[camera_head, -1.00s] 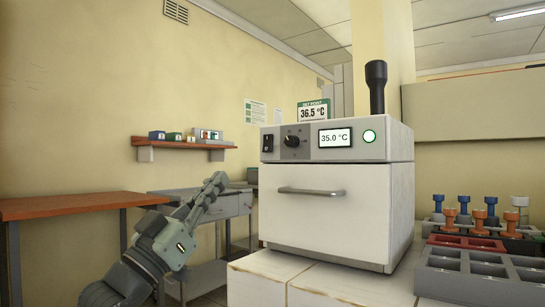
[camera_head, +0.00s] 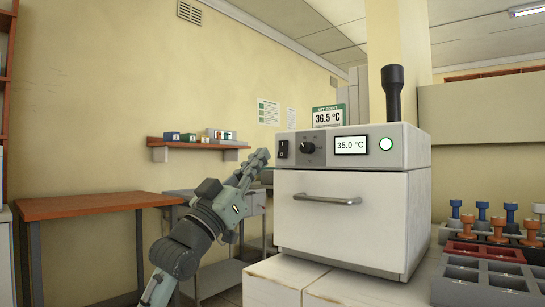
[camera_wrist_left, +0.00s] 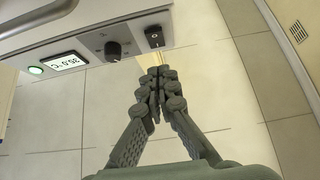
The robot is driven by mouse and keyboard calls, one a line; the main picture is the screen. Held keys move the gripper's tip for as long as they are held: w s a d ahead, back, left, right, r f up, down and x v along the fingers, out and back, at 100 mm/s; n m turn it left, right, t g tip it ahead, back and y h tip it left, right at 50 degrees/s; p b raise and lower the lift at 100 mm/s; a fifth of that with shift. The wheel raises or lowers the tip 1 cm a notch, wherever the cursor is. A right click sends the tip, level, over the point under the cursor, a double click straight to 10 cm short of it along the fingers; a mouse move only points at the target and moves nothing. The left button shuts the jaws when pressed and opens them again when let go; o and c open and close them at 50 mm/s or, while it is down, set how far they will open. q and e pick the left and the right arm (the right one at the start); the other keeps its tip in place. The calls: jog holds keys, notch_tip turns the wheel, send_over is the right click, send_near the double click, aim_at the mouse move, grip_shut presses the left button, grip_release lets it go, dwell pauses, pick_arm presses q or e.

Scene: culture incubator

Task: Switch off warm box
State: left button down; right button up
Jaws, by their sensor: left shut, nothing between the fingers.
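The warm box (camera_head: 350,215) is a white and grey incubator on a white tiled bench. Its front panel holds a black rocker switch (camera_head: 283,149), a black knob (camera_head: 308,147), a display (camera_head: 351,145) reading 35.0 °C and a lit green round light (camera_head: 386,144). My left gripper (camera_head: 263,156) is shut and empty, just left of the switch in the head view. In the left wrist view the shut fingertips (camera_wrist_left: 155,72) are a little apart from the panel, close to the switch (camera_wrist_left: 154,36). My right gripper is not in view.
A set point card (camera_head: 328,116) reading 36.5 °C and a black torch-like object (camera_head: 393,92) stand on top of the box. Racks with coloured-capped items (camera_head: 490,255) are at the right. An orange-topped table (camera_head: 90,205) is at the left.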

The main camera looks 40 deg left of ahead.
aim_at(282, 153)
pick_arm(q)
jog(key=w, duration=0.3)
jog(key=shift+w+d, duration=0.1)
jog(key=shift+w, duration=0.3)
jog(key=shift+w+d, duration=0.1)
jog(key=shift+w, duration=0.3)
jog(key=shift+w+f+p, duration=0.1)
jog(key=shift+w+p, duration=0.25)
jog(key=shift+w, duration=0.05)
jog(key=shift+s+f, duration=0.1)
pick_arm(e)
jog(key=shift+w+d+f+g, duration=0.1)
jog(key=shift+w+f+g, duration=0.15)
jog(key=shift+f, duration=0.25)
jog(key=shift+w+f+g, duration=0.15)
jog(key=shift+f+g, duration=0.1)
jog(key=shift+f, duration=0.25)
